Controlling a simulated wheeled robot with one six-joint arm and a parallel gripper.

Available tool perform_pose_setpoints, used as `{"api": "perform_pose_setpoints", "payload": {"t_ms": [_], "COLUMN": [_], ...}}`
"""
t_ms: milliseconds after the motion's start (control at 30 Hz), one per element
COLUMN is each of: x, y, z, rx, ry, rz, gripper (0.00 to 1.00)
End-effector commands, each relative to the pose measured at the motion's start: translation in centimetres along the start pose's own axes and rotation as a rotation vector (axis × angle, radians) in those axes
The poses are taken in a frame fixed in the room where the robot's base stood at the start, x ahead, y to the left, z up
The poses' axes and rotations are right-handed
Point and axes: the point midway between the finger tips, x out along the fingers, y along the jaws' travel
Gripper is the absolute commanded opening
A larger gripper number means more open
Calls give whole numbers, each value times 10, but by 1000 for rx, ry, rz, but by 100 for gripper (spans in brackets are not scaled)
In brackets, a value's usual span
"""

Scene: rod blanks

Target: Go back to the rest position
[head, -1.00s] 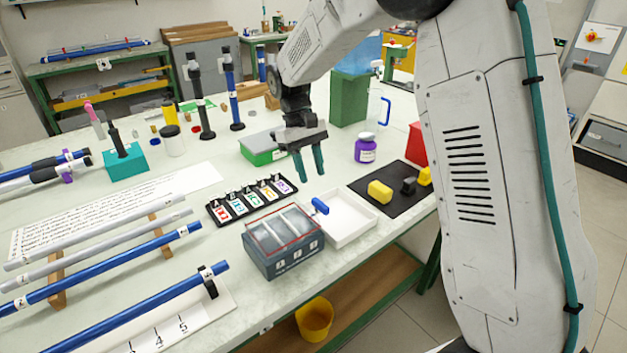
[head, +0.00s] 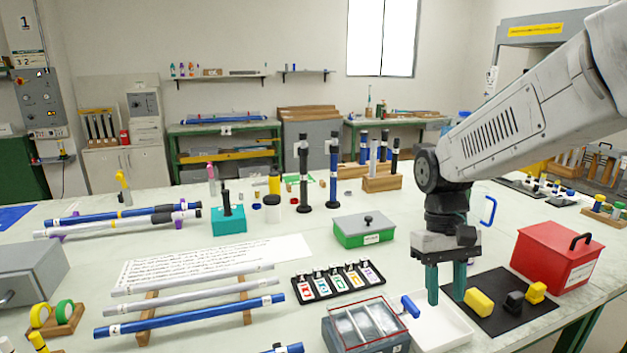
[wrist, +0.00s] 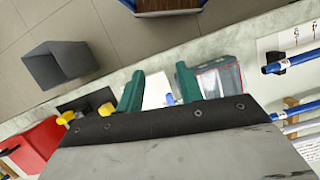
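My gripper (head: 446,282) has two green fingers pointing down above the white tray (head: 446,334) at the front right of the bench. The fingers stand apart with nothing between them. In the wrist view the two fingers (wrist: 158,92) are also spread and empty. Blue and grey rods lie on wooden rests at the left; the front blue rod (head: 190,316) is nearest. A clear-lidded compartment box (head: 366,328) stands just left of the gripper, and it also shows in the wrist view (wrist: 222,78).
A black mat (head: 500,318) with yellow and black blocks lies right of the gripper, beside a red box (head: 556,256). A green box (head: 363,231) and a rack of labelled tags (head: 338,281) are to the left. Upright rods stand behind. The space above the bench is clear.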

Motion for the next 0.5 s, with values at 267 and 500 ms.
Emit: {"api": "perform_pose_setpoints", "payload": {"t_ms": [267, 500], "x": [-2, 11], "y": [2, 1], "z": [104, 170], "rx": [78, 128], "ry": [150, 291], "rz": [-21, -30], "gripper": [36, 36]}}
